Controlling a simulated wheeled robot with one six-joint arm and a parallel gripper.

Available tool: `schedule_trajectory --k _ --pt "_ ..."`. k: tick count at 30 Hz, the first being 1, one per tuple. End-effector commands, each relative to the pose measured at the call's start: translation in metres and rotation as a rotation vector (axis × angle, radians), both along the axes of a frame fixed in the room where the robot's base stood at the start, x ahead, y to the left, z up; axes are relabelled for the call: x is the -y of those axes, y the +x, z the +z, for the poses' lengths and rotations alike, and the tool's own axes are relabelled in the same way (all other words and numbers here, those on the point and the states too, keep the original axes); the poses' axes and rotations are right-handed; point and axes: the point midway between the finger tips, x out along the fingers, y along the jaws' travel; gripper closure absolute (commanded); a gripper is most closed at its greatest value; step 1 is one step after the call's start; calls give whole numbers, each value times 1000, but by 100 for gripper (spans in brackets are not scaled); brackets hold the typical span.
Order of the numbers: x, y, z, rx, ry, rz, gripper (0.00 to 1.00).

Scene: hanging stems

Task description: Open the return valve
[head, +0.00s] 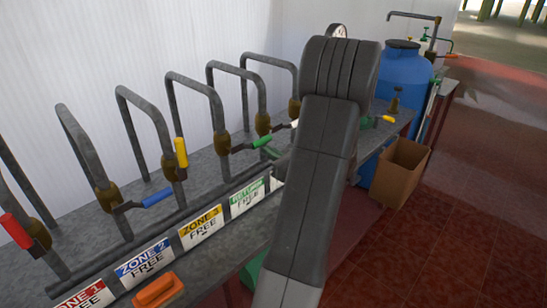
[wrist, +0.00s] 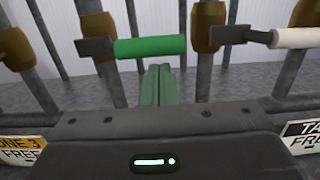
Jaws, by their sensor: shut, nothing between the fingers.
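The return valve's green handle (head: 252,144) sticks out sideways to the right of its brass body (head: 222,143), across the upright grey pipe. In the wrist view the green handle (wrist: 150,46) lies level across the upper middle, its grey lever at its left end. My gripper (wrist: 160,70) is shut and empty, its green fingers pointing at the handle's right half from just below or in front. I cannot tell whether they touch it. In the head view my gripper (head: 268,151) is partly hidden by my arm. The green RETURN label (head: 247,197) reads FREE.
To the left stand valves with yellow (head: 181,153), blue (head: 158,197) and red (head: 15,230) handles. A white handle (wrist: 292,38) is close on the right. An orange object (head: 158,290) lies on the front edge. A blue barrel (head: 402,72) and cardboard box (head: 402,170) stand right.

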Motion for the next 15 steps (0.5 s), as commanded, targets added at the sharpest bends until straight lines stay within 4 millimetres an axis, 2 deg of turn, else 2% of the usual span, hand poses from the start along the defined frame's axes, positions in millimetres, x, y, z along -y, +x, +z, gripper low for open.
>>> schedule_trajectory --k 15 --pt "1 0 2 16 -16 0 100"
